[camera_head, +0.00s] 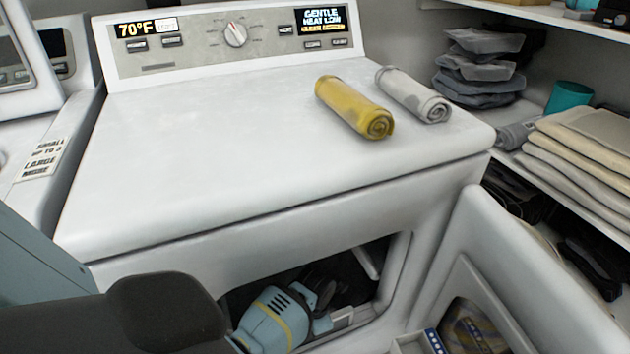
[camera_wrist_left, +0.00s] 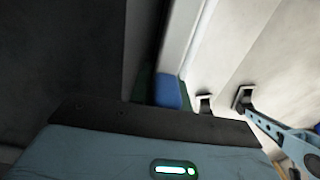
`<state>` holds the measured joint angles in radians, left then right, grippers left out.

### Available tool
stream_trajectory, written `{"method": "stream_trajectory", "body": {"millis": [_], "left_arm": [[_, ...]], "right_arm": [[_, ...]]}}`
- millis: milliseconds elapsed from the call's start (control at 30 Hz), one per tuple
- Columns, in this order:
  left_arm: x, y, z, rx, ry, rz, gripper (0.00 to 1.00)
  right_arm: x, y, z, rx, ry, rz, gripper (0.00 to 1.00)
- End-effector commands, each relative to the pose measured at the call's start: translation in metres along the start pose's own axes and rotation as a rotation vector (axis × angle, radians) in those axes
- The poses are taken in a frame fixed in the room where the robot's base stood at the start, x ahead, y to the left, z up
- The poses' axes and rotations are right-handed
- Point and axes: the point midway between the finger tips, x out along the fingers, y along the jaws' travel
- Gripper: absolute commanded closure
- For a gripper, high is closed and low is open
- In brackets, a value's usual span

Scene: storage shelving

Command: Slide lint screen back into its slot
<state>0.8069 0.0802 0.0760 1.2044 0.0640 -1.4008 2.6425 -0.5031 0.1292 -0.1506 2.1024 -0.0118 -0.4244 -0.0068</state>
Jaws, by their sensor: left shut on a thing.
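My left gripper (camera_head: 318,298), light blue with a yellow band and dark fingers, reaches into the dryer's (camera_head: 250,170) front opening. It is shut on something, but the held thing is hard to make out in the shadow. A pale piece (camera_head: 343,318) shows beside its fingers; I cannot tell whether it is the lint screen or the slot's edge. In the left wrist view a pale strip (camera_wrist_left: 188,35) runs down to a blue and green part (camera_wrist_left: 166,92), close in front of a blue housing. I cannot identify the lint screen for certain. My right gripper is not clearly in view.
The open dryer door (camera_head: 530,275) stands to the right of the opening. A yellow rolled towel (camera_head: 352,103) and a grey one (camera_head: 412,94) lie on the dryer top. Shelves with folded cloths (camera_head: 585,150) stand at right. The left of the dryer top is clear.

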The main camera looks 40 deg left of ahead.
Motion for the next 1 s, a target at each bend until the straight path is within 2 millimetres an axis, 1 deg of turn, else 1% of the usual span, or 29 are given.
{"method": "stream_trajectory", "body": {"millis": [700,733,900,1000], "left_arm": [[0.019,0.0,0.0,-0.001,-0.001,0.0,1.0],[0.018,0.0,0.001,-0.001,-0.001,0.0,0.78],[0.018,0.001,0.0,-0.001,-0.001,0.001,0.57],[0.018,0.0,0.0,-0.001,-0.001,0.0,0.57]], "right_arm": [[0.008,0.003,0.007,0.001,-0.008,0.003,0.64],[0.007,0.003,0.007,0.001,-0.007,0.004,0.64],[0.007,0.003,0.006,0.0,-0.007,0.004,0.64],[0.007,0.004,0.006,0.0,-0.006,0.004,0.64]]}}
